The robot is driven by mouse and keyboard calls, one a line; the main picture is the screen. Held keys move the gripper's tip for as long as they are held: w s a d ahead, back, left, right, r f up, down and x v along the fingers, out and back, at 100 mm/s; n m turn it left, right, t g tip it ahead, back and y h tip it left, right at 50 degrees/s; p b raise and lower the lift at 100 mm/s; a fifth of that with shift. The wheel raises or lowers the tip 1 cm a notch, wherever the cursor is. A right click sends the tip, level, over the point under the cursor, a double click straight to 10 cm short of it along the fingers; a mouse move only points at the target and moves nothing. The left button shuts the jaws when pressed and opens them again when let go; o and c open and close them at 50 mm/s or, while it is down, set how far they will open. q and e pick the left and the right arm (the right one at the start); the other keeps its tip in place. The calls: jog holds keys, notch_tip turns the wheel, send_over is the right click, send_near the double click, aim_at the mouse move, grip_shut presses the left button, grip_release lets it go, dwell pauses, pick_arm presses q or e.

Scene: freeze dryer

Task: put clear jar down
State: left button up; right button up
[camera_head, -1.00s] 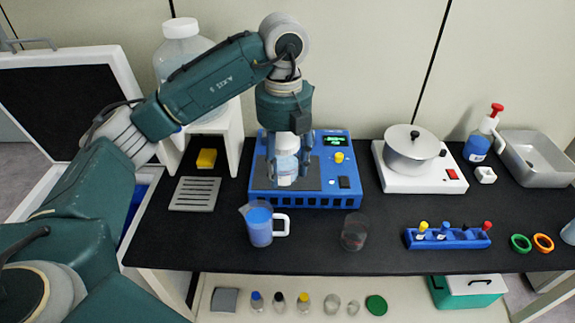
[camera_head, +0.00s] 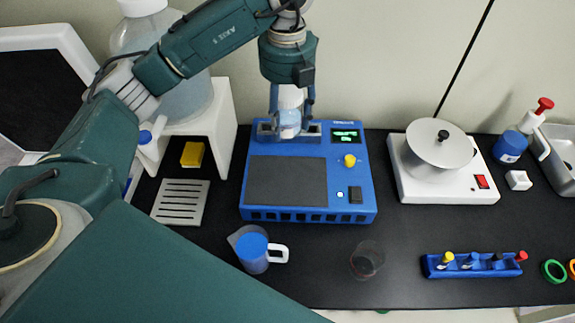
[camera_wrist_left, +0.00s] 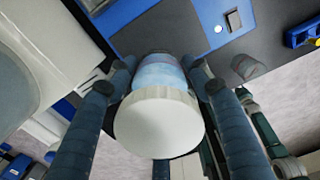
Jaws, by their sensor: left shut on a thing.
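The clear jar (camera_head: 289,123) has a white lid and pale blue contents. My left gripper (camera_head: 291,112) is shut around it, and the jar appears upright. In the head view the jar shows in front of the back edge of the blue device (camera_head: 312,213), behind its dark flat pad (camera_head: 286,182). I cannot tell whether it touches the device. In the left wrist view the jar's white lid (camera_wrist_left: 160,122) faces the camera, between the two fingers (camera_wrist_left: 161,82). My right gripper is not in view.
A large clear bottle stands on a white stand (camera_head: 222,125) at left. A blue-filled pitcher (camera_head: 253,252) and a small clear cup (camera_head: 367,260) stand in front. A white hotplate (camera_head: 449,190) with a pot is right. The black bench (camera_head: 325,275) has bare patches between them.

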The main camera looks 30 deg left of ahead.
aim_at(287, 136)
pick_arm(q)
jog(key=f, duration=0.2)
jog(key=s+f, duration=0.1)
jog(key=f, duration=0.1)
jog(key=shift+s+d+f+p, duration=0.1)
jog(key=shift+d+p, duration=0.15)
jog(key=shift+p, duration=0.15)
jog(key=f, duration=0.3)
jog(key=f+p, duration=0.1)
jog(key=f, duration=0.2)
jog(key=f+p, duration=0.1)
jog(key=f, duration=0.2)
jog(key=shift+w+a+f, duration=0.1)
jog(key=shift+w+a, duration=0.1)
jog(key=shift+w, duration=0.15)
notch_tip(287, 136, down, 5)
jog(key=shift+r+p, duration=0.15)
jog(key=shift+p, duration=0.6)
jog(key=shift+d, duration=0.1)
jog(key=o, duration=1.4)
jog(key=shift+f, duration=0.2)
jog(key=shift+c, duration=0.2)
